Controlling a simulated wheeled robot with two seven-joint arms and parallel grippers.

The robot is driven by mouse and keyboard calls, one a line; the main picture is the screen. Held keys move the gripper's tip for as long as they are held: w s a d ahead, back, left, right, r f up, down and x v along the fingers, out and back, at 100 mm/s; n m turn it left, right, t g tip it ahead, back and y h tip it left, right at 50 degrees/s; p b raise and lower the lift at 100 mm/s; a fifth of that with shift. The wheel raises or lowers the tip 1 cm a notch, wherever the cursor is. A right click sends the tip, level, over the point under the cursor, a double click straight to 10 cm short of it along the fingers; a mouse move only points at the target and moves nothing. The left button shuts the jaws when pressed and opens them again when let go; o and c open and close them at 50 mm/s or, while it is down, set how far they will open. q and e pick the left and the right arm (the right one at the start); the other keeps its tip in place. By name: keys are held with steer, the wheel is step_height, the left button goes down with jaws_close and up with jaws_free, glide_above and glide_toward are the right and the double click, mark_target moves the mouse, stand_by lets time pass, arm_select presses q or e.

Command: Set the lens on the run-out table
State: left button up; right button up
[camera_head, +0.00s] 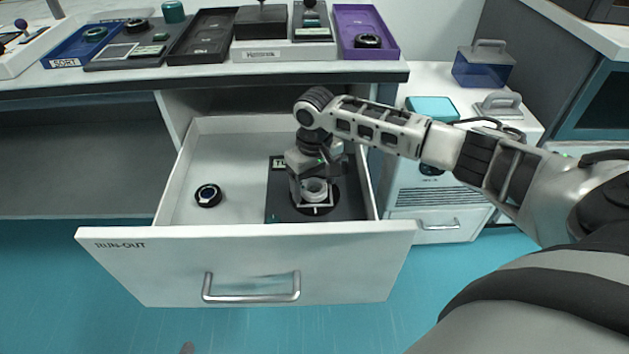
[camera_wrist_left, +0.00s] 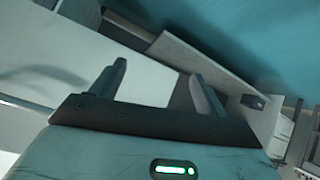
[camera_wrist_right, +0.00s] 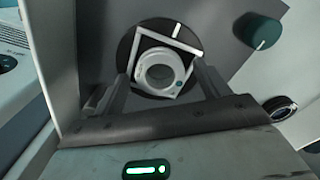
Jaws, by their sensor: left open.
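The open drawer marked RUN-OUT (camera_head: 135,262) holds a dark plate with a black disc (camera_head: 330,207), which looks like the run-out table. On the disc is a white ring (camera_wrist_right: 160,70) inside a white square outline. A black-rimmed lens-like ring (camera_head: 208,195) lies flat on the drawer floor, left of the plate; the right wrist view shows it at the right edge (camera_wrist_right: 280,108). My right gripper (camera_head: 315,185) points down over the disc. Its fingers stand apart on either side of the white ring, without clear contact. My left gripper (camera_wrist_left: 160,75) is open and empty, seen only in its wrist view.
The bench above the drawer carries a blue SORT tray (camera_head: 75,45), a black tray (camera_head: 203,35) and a purple tray (camera_head: 350,20) with a black ring in it. A teal knob (camera_wrist_right: 262,32) stands beside the disc. The drawer's left floor is mostly free.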

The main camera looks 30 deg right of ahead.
mark_target(314, 187)
steer(key=shift+r, duration=0.3)
arm_select(q)
steer(key=shift+t, duration=0.6)
steer(key=r+p, duration=0.1)
steer(key=r, duration=0.1)
steer(key=a+r+p, duration=0.1)
steer(key=r+p, duration=0.1)
steer(key=r, duration=0.1)
steer(key=shift+s+a+r, duration=0.3)
steer(key=shift+s, duration=0.05)
arm_select(e)
step_height(314, 187, up, 12)
steer(key=shift+f, duration=0.15)
